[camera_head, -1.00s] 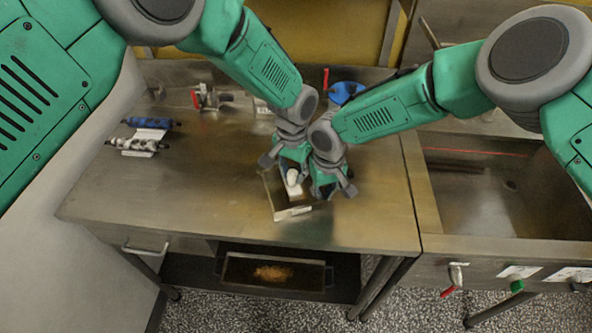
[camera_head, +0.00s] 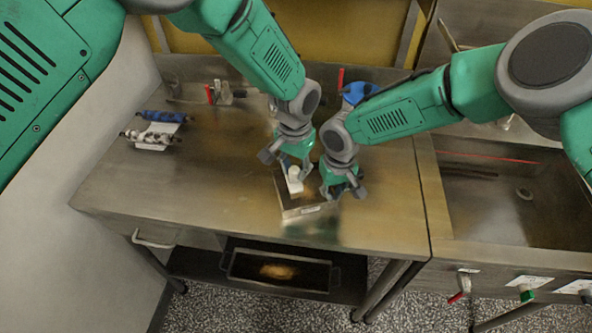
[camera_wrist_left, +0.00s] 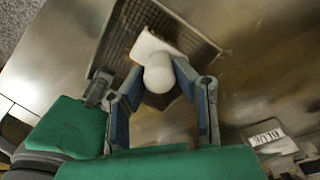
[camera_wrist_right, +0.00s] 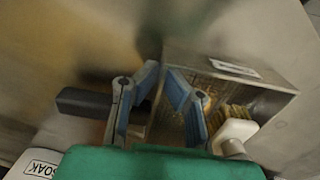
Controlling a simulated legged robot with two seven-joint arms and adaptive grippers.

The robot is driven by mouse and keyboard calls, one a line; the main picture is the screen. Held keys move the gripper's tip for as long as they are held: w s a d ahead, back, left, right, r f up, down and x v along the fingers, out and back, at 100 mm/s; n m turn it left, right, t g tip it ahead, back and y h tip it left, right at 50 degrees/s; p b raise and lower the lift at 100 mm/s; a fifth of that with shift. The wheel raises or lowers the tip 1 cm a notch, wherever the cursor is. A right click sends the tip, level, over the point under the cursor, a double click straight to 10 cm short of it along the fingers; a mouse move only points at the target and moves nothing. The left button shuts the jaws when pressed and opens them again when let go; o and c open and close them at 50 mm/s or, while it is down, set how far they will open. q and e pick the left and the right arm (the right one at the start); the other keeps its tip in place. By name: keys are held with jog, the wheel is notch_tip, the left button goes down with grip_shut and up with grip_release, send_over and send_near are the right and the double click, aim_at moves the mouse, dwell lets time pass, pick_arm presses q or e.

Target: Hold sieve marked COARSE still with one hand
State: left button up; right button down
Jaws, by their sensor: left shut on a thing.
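The sieve (camera_head: 290,213) is a shallow metal-walled box with mesh, lying on the steel table. A pale label shows on its wall, its text too small to read; the label also shows in the right wrist view (camera_wrist_right: 235,68). My left gripper (camera_head: 286,166) is over the sieve, shut on the rounded knob of a white scrubber (camera_wrist_left: 158,72), whose flat block is at the mesh. My right gripper (camera_wrist_right: 162,76) is at the sieve's wall beside a black handle (camera_wrist_right: 85,102). Its fingertips show a gap; firm contact with the wall cannot be made out.
The steel table (camera_head: 210,185) is clear left of the sieve. Blue and white rolls (camera_head: 155,132) lie at its left. A blue item (camera_head: 357,92) stands behind my right gripper. A sink basin (camera_head: 510,205) is at the right. A dark tray (camera_head: 278,271) sits on the lower shelf.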

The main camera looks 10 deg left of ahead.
pick_arm(q)
jog(key=shift+r, duration=2.5)
jog(key=shift+r, duration=1.15)
jog(key=shift+f, duration=4)
jog(key=shift+f, duration=0.35)
